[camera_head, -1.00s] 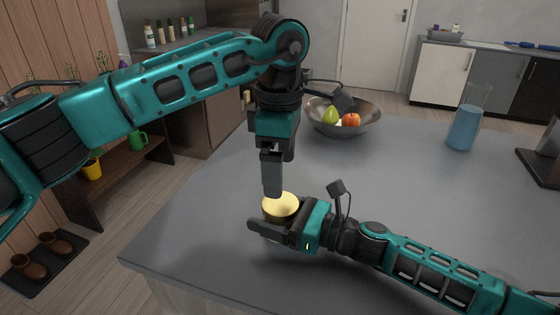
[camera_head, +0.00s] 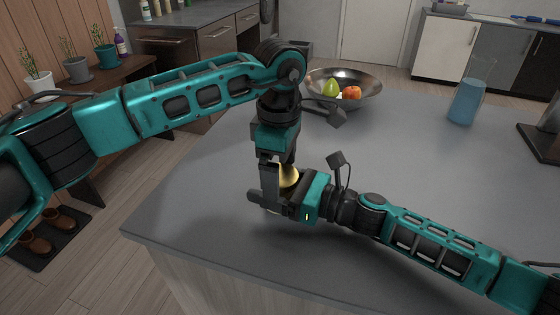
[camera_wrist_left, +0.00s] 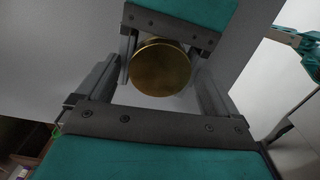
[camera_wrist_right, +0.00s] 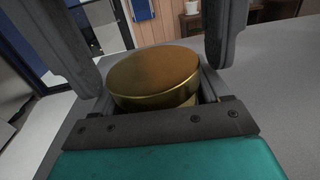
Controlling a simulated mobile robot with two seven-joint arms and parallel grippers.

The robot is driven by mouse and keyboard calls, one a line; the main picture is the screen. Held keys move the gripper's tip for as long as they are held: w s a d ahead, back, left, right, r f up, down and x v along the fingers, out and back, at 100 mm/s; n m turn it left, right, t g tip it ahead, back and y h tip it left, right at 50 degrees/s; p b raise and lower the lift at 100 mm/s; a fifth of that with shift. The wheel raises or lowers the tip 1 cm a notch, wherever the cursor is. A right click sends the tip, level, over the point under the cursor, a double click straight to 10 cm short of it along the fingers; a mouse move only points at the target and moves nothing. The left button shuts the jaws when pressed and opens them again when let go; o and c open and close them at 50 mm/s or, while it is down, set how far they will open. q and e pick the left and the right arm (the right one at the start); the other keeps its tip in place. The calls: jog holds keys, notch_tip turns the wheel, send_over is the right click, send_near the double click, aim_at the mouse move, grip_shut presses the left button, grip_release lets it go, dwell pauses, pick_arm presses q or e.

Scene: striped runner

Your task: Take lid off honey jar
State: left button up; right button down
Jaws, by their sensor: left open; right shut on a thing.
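The honey jar's round gold lid (camera_head: 289,177) is partly hidden behind my left gripper in the head view. It shows whole in the left wrist view (camera_wrist_left: 160,66) and close up in the right wrist view (camera_wrist_right: 155,75). My right gripper (camera_head: 268,201) lies low over the counter and is shut on the honey jar. The jar body is mostly hidden beneath the lid. My left gripper (camera_head: 277,189) points down from above, open, with its fingers on either side of the lid; gaps show between them and the lid in its wrist view.
The grey counter (camera_head: 420,165) is clear around the grippers, and its left edge is near them. A metal fruit bowl (camera_head: 372,92) stands behind, with a glass of blue liquid (camera_head: 465,104) and a dark stand (camera_head: 540,140) further right.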

jog(key=shift+s+f, duration=0.15)
jog(key=shift+f, duration=0.2)
pick_arm(q)
jog(key=c, duration=1.1)
jog(key=n, duration=0.3)
jog(key=o, duration=1.1)
jog(key=shift+o, duration=0.2)
